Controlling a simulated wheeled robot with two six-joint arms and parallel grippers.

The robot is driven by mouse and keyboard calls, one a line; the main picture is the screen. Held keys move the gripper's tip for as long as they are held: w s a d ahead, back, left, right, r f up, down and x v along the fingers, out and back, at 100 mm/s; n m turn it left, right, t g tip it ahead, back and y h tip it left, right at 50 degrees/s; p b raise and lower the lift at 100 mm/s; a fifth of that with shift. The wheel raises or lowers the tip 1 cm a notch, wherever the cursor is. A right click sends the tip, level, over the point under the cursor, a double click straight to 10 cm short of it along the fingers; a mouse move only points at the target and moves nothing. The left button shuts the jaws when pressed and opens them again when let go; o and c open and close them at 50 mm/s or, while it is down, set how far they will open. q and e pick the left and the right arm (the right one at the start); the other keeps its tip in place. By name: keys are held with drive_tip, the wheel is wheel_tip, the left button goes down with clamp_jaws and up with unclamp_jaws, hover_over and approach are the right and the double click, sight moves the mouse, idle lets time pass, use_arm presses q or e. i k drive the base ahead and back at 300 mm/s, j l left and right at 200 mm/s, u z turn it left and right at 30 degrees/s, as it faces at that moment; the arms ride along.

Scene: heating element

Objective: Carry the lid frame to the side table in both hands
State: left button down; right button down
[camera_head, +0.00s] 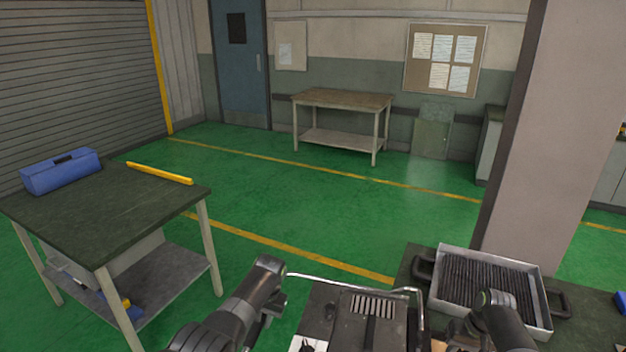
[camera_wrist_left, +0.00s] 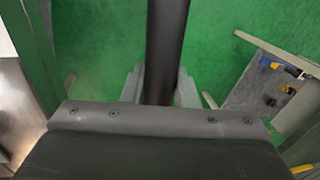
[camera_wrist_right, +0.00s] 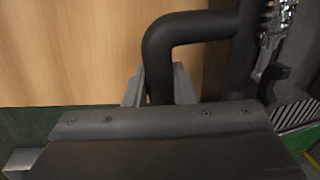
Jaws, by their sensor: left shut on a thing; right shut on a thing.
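The lid frame (camera_head: 350,289) appears as a thin, pale metal outline at the bottom middle of the head view; its near part is cut off. My left gripper (camera_wrist_left: 158,92) is shut on a straight dark bar, with green floor beneath it. My right gripper (camera_wrist_right: 160,92) is shut on a bent dark handle, with a wood-coloured surface behind it. In the head view my arms hide both grips. A dark-topped table (camera_head: 110,215) stands at the left, with a lower shelf. I cannot tell for certain that it is the side table.
A blue toolbox (camera_head: 62,171) and a yellow bar (camera_head: 160,173) lie on the left table. A ribbed metal tray (camera_head: 445,295) with black handles sits at the right, near a pillar (camera_head: 545,130). A slotted dark unit (camera_head: 370,325) lies below. A wood-topped bench (camera_head: 340,99) stands far back; green floor is clear between.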

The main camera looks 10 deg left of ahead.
sight(104, 203)
drive_tip(key=i+j+u, duration=0.35)
drive_tip(key=j, duration=0.3)
drive_tip(key=i+j+u, duration=0.3)
drive_tip(key=i+j, duration=0.2)
drive_tip(key=i+j+u, duration=0.25)
drive_tip(key=i, duration=0.2)
drive_tip(key=i+u, duration=0.25)
drive_tip(key=i, duration=0.2)
drive_tip(key=i+l+u, duration=0.1)
drive_tip(key=i+u, duration=0.15)
drive_tip(key=i, duration=0.2)
drive_tip(key=i+l+u, duration=0.25)
drive_tip(key=i, duration=0.25)
drive_tip(key=i+l+u, duration=0.25)
drive_tip(key=i, duration=0.2)
drive_tip(key=i+l+u, duration=0.2)
drive_tip(key=i, duration=0.2)
